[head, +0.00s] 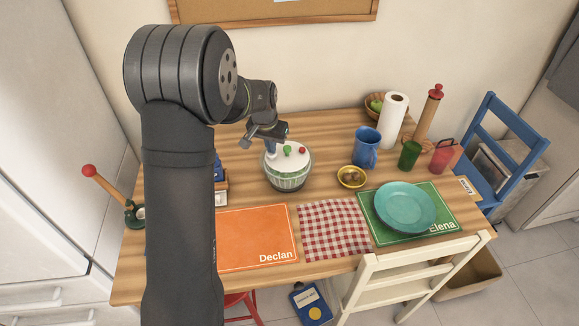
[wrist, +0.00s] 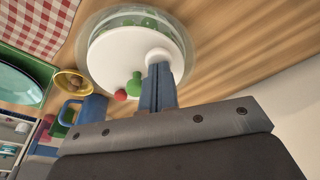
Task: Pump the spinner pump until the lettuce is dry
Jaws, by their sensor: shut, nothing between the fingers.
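The salad spinner (head: 289,182) stands upright on the wooden table, a clear bowl with green showing inside and a white lid. In the wrist view its lid (wrist: 110,55) carries a round white pump knob (wrist: 157,55), a green knob (wrist: 134,85) and a small red knob (wrist: 120,95). My gripper (wrist: 158,70) is shut and empty, its blue fingertips at the pump knob, overlapping its edge in the wrist view. I cannot tell whether they touch it. In the head view my gripper (head: 270,141) is above the lid's back left part. The lettuce's dryness cannot be seen.
A yellow bowl (head: 351,177), a blue mug (head: 366,147), a green cup (head: 409,155) and a paper towel roll (head: 393,122) stand right of the spinner. An orange placemat (head: 256,238) and a checked cloth (head: 334,229) lie in front. Bare wood surrounds the spinner.

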